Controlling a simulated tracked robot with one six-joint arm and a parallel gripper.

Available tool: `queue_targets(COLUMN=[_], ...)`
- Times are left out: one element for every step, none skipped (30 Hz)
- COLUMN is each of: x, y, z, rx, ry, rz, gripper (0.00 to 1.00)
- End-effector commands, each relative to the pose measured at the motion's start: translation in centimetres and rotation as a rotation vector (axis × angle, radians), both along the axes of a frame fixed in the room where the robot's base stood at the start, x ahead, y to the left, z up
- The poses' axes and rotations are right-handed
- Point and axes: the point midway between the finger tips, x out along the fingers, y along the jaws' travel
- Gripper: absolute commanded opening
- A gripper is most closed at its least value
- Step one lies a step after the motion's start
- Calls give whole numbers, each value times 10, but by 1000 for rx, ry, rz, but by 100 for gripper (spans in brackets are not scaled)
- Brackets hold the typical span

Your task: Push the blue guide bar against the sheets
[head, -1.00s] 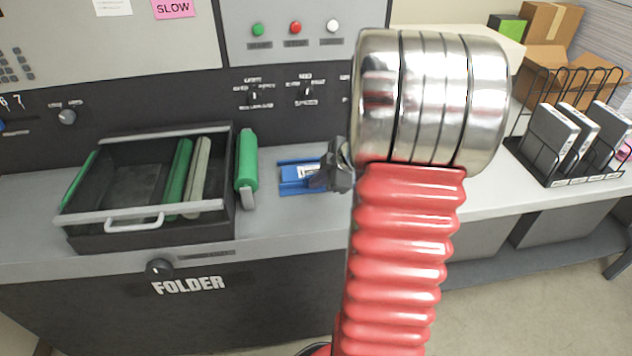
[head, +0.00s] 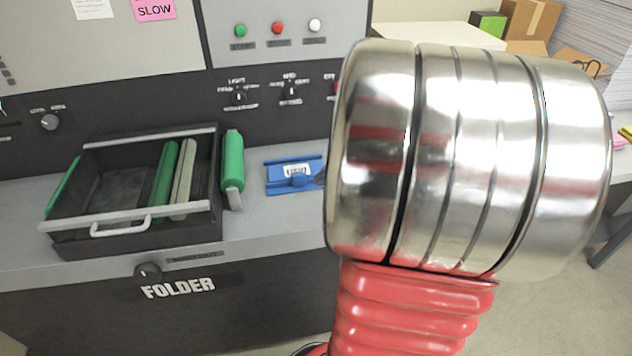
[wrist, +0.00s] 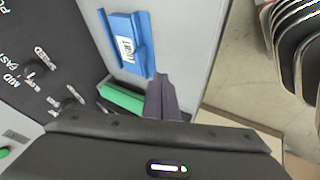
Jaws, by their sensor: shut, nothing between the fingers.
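A blue piece with a white label and a raised knob (head: 283,186) lies on the grey machine top, right of the green roller. I take it for the guide bar. In the wrist view the blue piece (wrist: 142,62) stands upper left of my gripper (wrist: 163,97). My fingers are shut and empty, close to its lower end; I cannot tell if they touch it. In the head view my arm hides nearly all of my gripper. I cannot make out any sheets against the blue piece.
A black open tray (head: 60,243) with green and pale rollers stands on the left. A green roller (head: 232,162) lies between it and the blue piece. The control panel (head: 285,50) rises behind. Boxes (head: 530,25) and stacked paper (head: 600,40) are at the back right.

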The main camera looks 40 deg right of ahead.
Motion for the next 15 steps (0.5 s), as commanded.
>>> queue_targets(x=[-2,-3,-4,-4,-4,-4,-4,-4,-4,-4,-4,-4,-3,-3,-1], y=[-1,-1,0,0,0,0,0,0,0,0,0,0,0,0,1], z=[3,4,5,5,5,5,5,5,5,5,5,5,5,6,7], rx=[-2,-1,-1,0,1,1,1,1,0,0,0,0,0,-1,-5], ry=[-1,0,1,1,1,1,1,1,1,1,1,1,1,-2,-7], rz=[-1,-1,0,0,0,0,1,1,2,2,2,1,1,0,-1], gripper=[0,0,0,0,0,0,0,0,0,0,0,2,4,6,9])
